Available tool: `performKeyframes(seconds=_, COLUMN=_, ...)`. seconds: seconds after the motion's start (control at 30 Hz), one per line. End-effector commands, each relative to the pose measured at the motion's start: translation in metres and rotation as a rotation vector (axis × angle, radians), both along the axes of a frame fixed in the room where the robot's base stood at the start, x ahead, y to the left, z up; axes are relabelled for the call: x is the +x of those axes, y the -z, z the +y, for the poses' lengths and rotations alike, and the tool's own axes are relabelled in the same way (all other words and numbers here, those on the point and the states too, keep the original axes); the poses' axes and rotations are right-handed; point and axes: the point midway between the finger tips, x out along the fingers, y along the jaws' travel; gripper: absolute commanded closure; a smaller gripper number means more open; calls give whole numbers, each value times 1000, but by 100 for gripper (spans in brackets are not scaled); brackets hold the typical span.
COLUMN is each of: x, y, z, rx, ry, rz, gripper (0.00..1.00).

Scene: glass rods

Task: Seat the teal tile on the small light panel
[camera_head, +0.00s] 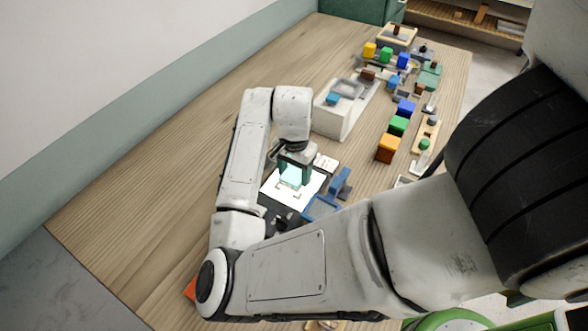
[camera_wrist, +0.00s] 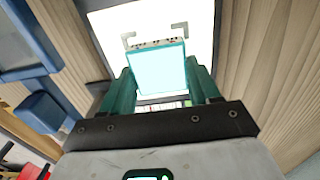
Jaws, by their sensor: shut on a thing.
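The small light panel (camera_head: 311,186) is a bright white square on the table in the head view; its white face also shows in the wrist view (camera_wrist: 108,28). Grey corner marks (camera_wrist: 180,29) stand on its face. The teal tile (camera_wrist: 157,72) is pale and square, held between the two green fingers of my gripper (camera_head: 294,166). My gripper is shut on it over the panel, with the tile's far edge near the corner marks in the wrist view. I cannot tell whether the tile touches the panel. Its underside is hidden.
A blue fixture (camera_head: 340,182) stands right beside the panel. A white box (camera_head: 340,113) is behind it. Several coloured blocks, such as an orange one (camera_head: 388,149), line the table's right side. Bare wood lies left of my arm.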

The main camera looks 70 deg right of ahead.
Motion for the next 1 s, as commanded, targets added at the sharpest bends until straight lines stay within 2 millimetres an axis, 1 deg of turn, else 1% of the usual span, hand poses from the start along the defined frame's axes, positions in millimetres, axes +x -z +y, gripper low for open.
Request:
performKeyframes(seconds=0.03, x=0, y=6, z=0, rx=0, ry=0, rz=0, gripper=74)
performKeyframes(seconds=0.13, x=0, y=9, z=0, rx=-1, ry=0, rz=0, gripper=74)
performKeyframes(seconds=0.47, x=0, y=10, z=0, rx=0, ry=0, rz=0, gripper=74)
performKeyframes(seconds=0.5, x=0, y=10, z=0, rx=0, ry=0, rz=0, gripper=36)
performKeyframes(seconds=0.7, x=0, y=10, z=0, rx=0, ry=0, rz=0, gripper=17)
performKeyframes(seconds=0.8, x=0, y=10, z=0, rx=0, ry=0, rz=0, gripper=9)
performKeyframes(seconds=1.0, x=0, y=10, z=0, rx=0, ry=0, rz=0, gripper=9)
